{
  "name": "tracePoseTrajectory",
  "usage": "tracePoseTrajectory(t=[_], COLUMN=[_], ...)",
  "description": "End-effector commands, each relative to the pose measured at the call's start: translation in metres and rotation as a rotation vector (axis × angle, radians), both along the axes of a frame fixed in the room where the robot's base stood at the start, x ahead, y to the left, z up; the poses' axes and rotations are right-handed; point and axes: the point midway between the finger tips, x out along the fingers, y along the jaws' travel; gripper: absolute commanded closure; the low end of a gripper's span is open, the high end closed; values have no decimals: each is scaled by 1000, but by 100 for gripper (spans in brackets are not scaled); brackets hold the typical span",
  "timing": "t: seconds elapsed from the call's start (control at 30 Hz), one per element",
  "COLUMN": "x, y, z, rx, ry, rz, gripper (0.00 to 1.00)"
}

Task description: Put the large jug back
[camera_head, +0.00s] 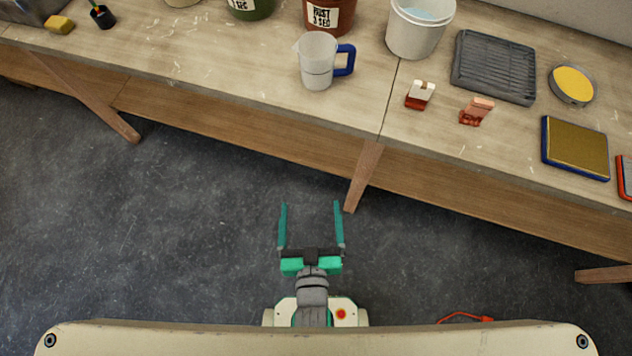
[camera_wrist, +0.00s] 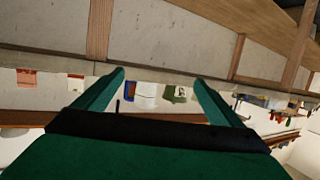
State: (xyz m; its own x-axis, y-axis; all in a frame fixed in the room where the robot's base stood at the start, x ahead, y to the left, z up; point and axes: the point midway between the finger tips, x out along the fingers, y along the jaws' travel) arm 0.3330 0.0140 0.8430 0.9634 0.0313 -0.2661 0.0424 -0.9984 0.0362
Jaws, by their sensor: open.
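The jug (camera_head: 317,62) is whitish and translucent with a blue handle on its right side. It stands upright near the front edge of the wooden bench (camera_head: 220,65) in the head view. A whitish shape with a blue edge, likely the jug, shows between my fingers in the wrist view (camera_wrist: 147,95). My gripper (camera_head: 312,204) has two teal fingers spread wide with nothing between them. It is out over the floor in front of the bench, well apart from the jug.
A red-brown pot (camera_head: 329,14), a green pot (camera_head: 250,8) and a white bucket (camera_head: 418,28) stand behind the jug. A grey ribbed tray (camera_head: 494,67), a red-and-white block (camera_head: 420,95) and a yellow-topped pad (camera_head: 575,148) are to the right. Bench legs (camera_head: 363,175) stand below the front edge.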

Motion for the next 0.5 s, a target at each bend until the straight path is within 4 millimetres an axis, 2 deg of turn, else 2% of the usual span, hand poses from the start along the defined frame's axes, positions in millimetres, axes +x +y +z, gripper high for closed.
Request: tracePoseTrajectory(t=[0.03,0.2,0.33,0.5], x=[-19,-66,-90,-102], y=[-2,-8,-11,-14], z=[-1,10,19,25], rx=[6,23,30,34], ry=[6,-12,-24,-34], rz=[-4,-20,-34,-44], gripper=[10,10,10,10])
